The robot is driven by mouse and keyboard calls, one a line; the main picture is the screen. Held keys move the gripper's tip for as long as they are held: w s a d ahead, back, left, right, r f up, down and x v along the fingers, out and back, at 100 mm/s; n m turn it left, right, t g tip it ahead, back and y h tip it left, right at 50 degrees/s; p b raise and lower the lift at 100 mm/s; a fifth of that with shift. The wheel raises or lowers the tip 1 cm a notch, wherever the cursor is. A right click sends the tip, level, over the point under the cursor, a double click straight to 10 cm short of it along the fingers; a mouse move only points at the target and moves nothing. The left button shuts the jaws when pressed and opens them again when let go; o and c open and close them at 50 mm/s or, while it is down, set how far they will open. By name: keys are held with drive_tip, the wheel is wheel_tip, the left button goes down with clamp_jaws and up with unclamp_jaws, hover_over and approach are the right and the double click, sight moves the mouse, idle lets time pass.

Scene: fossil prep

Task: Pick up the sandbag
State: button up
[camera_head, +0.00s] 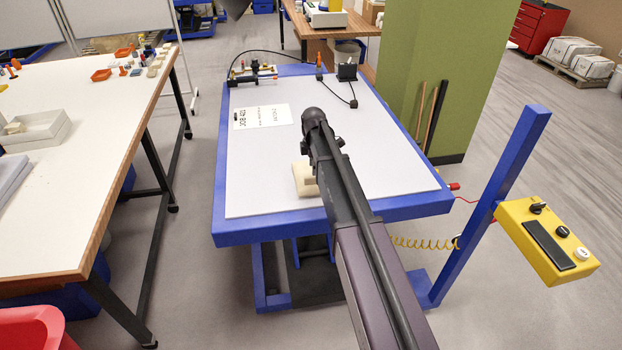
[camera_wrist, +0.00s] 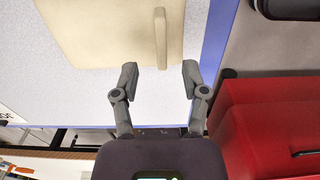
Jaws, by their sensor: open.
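The sandbag is a cream, flat block-like bag (camera_head: 304,180) on the white top of the blue-framed table, near its front edge. My arm partly covers it in the head view. In the wrist view the sandbag (camera_wrist: 95,35) fills the upper left, with a raised narrow ridge (camera_wrist: 160,38) on its right part. My gripper (camera_wrist: 160,78) is open and empty. Its two fingers point toward the sandbag, one on each side of the line of the ridge, and look apart from it. In the head view my fingertips cannot be made out behind the arm.
The blue-framed table (camera_head: 236,228) also holds a printed sheet (camera_head: 262,116) and small devices with cables at the back. A yellow control box (camera_head: 545,240) stands on a blue post at right. A white worktable (camera_head: 80,190) is at left. A green pillar (camera_head: 440,70) rises behind.

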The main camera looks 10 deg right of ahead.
sight(313, 177)
drive_tip(key=shift+f, duration=0.1)
drive_tip(key=shift+s+f+b, duration=0.1)
drive_tip(key=shift+f+b, duration=2.45)
drive_tip(key=shift+b, duration=0.1)
clamp_jaws()
